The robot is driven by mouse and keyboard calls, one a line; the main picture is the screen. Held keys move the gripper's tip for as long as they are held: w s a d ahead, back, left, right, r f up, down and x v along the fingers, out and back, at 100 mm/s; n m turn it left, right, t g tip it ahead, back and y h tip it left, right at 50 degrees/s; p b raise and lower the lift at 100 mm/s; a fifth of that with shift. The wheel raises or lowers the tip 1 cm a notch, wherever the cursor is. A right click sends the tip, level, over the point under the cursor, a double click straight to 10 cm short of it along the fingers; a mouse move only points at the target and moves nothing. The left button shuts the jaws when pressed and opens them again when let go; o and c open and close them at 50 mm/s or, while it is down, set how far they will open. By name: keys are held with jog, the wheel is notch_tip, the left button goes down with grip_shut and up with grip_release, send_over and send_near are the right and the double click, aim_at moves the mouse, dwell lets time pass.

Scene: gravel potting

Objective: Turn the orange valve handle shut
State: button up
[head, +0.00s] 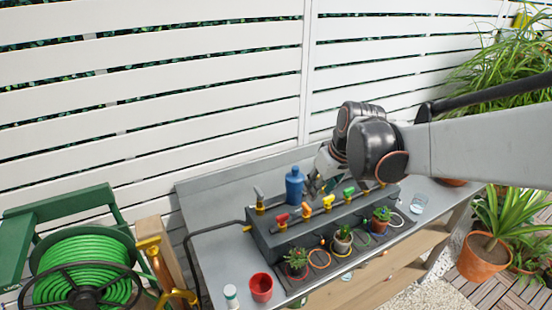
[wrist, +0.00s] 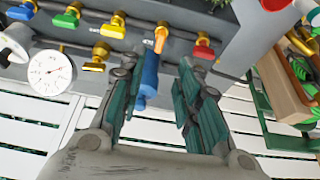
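The orange valve handle (head: 306,210) is on the dark manifold (head: 262,240), between a red handle (head: 281,218) and a yellow handle (head: 327,202). In the wrist view the orange handle (wrist: 160,40) shows ahead of the fingers, near the top middle. My gripper (wrist: 155,75) is open, its two green-padded fingers apart on either side of a narrow blue piece (wrist: 150,75). That piece adjoins the orange handle in the picture; I cannot tell whether it belongs to it. In the head view my gripper (head: 315,185) is above and behind the manifold, partly hidden by my arm.
A blue bottle (head: 294,186) stands behind the manifold, close left of my gripper. A green handle (head: 348,192) is farther right. A round gauge (wrist: 50,72) shows at left in the wrist view. Potted plants (head: 343,238) and a red pot (head: 261,287) stand in front.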

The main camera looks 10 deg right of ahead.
aim_at(307, 206)
jog(key=b+x, duration=0.3)
jog(key=x, duration=0.8)
jog(key=shift+w+f+b, duration=0.15)
jog(key=shift+b, duration=0.25)
grip_shut()
